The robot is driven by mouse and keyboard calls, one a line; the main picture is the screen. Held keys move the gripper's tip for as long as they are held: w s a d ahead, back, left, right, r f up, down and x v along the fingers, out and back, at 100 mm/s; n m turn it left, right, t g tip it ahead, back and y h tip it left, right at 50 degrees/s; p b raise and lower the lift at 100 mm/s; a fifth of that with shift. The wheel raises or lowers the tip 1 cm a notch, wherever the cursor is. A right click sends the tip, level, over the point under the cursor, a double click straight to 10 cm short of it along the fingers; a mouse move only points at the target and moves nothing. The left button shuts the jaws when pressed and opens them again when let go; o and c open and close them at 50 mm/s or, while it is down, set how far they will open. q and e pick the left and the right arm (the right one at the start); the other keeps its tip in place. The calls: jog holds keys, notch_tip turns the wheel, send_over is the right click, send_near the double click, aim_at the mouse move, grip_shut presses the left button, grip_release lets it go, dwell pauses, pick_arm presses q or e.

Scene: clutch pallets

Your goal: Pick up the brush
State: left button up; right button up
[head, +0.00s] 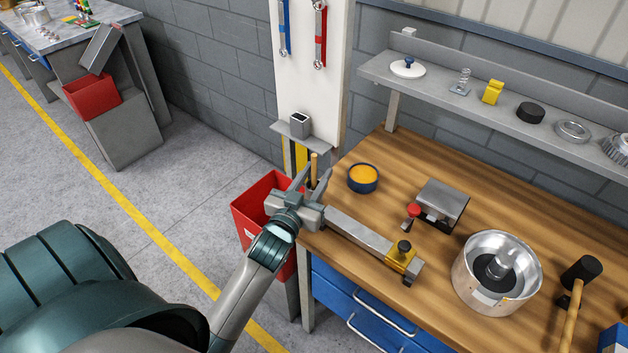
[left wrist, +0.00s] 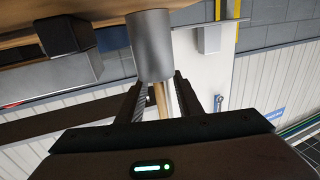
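The brush shows as an upright tan wooden handle (head: 314,163) at the left back corner of the workbench. In the left wrist view the handle (left wrist: 161,100) sticks out of a grey cylinder (left wrist: 151,45), which looks like a cup; the bristles are hidden. My left gripper (head: 316,172) is at this corner, with its two fingers on either side of the handle. In the left wrist view the fingers (left wrist: 158,88) are apart, with a gap beside the handle, so the gripper looks open. My right gripper is not in view.
The wooden bench (head: 390,165) holds an orange-filled tin (head: 363,178), a grey bar with a yellow clamp (head: 400,257), a metal pot (head: 467,285) and a mallet (head: 581,270). A red bin (head: 245,215) stands beside the bench. A shelf (head: 450,97) runs above.

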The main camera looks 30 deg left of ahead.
pick_arm(q)
jog(key=shift+w+a+f+p, duration=0.1)
jog(key=shift+w+p, duration=0.1)
jog(key=shift+w, duration=0.5)
jog(key=shift+w+a+p, duration=0.1)
jog(key=shift+w+p, duration=0.05)
jog(key=shift+w, duration=0.55)
jog(key=shift+c, duration=0.3)
grip_shut()
